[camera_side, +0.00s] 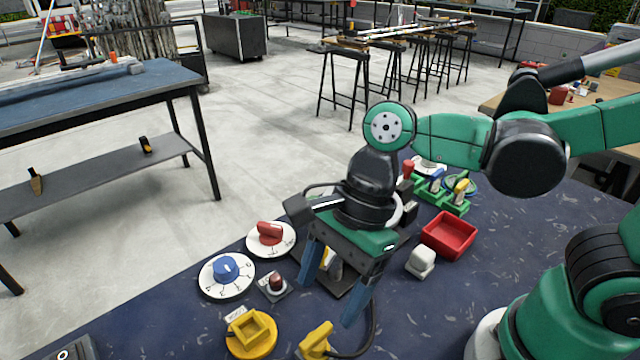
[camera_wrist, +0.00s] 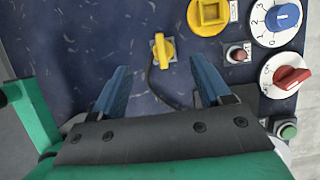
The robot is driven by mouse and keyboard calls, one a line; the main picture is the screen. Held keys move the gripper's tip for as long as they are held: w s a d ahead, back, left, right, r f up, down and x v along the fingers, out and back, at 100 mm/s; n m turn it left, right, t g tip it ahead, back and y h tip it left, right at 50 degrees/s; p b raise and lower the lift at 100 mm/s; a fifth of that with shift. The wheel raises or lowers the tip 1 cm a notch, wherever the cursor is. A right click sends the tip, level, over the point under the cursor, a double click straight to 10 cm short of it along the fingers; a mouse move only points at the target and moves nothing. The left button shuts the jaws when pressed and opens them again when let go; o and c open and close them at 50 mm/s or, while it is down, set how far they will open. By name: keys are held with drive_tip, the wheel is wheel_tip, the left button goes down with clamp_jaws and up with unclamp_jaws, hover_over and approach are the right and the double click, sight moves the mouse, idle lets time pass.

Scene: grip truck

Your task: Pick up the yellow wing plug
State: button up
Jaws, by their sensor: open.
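The yellow wing plug (camera_side: 316,341) lies on the dark blue table at the bottom of the side view, with a dark cable leaving it. In the wrist view the plug (camera_wrist: 164,50) sits near the top middle, on a small grey plate. My gripper (camera_side: 328,304) is open and empty, pointing down above the table and behind the plug in the side view. In the wrist view the plug lies between the lines of my two blue fingers (camera_wrist: 160,68), just beyond their tips. No finger visibly touches it.
Beside the plug is a round yellow socket (camera_side: 262,347). Close by are a blue dial (camera_side: 227,268), a red dial (camera_side: 270,236) and a dark red button (camera_side: 276,281). A red tray (camera_side: 449,236) and a white block (camera_side: 420,262) stand to the right. Bare table surrounds the plug's left in the wrist view.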

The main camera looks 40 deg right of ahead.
sight(317, 334)
wheel_tip(317, 334, down, 3)
drive_tip(key=shift+r, duration=0.1)
drive_tip(key=shift+x, duration=2.75)
clamp_jaws()
